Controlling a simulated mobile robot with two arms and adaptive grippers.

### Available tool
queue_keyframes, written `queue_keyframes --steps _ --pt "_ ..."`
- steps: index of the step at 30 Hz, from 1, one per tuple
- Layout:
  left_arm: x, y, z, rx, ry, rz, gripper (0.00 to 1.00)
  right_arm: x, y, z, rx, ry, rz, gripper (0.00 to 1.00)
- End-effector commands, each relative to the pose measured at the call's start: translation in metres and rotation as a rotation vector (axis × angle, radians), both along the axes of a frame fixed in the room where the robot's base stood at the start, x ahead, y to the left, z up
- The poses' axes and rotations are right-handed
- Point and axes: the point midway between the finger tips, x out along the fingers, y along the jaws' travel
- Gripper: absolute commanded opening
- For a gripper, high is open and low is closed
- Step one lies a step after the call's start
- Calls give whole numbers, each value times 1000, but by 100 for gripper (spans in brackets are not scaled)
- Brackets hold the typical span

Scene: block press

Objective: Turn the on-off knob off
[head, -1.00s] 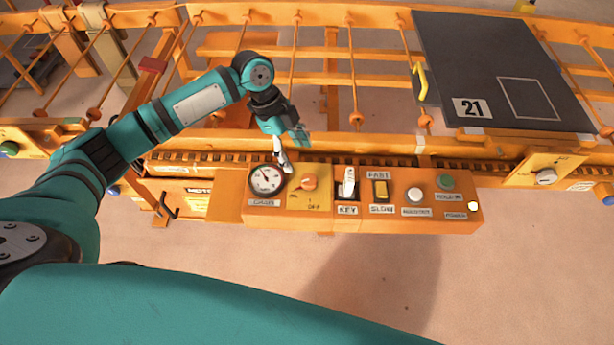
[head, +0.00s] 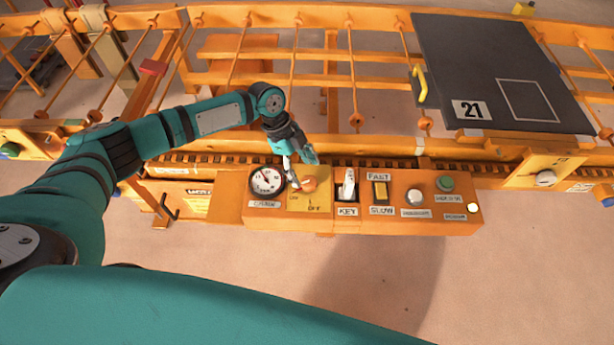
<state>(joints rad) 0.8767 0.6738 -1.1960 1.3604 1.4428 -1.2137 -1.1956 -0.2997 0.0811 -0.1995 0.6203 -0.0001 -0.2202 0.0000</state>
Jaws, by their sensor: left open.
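The on-off knob (head: 309,184) is a small orange knob on a yellow plate (head: 318,201), on the orange control panel. An OFF label shows at the lower right of the plate. My left gripper (head: 298,176) is open and just at the knob, with its fingers pointing down at the knob's upper left side. The fingers partly cover the knob, and I cannot tell whether they touch it. My right gripper is not in the head view.
A round gauge (head: 266,181) sits left of the knob. Right of it are the white key switch (head: 347,186), the yellow fast/slow switch (head: 380,191), a white button (head: 415,195) and a green button (head: 445,184). A dark board (head: 480,60) marked 21 lies behind.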

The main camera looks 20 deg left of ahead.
Motion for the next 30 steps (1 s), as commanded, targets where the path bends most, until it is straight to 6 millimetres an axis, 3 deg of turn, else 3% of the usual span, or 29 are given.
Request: queue_keyframes --steps 7,19,30 --pt "-2 -12 -30 0 0 1 64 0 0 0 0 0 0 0" --pt "-3 -15 -37 0 0 0 63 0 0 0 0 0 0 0" --pt "-2 -15 -36 0 0 0 14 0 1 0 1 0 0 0"
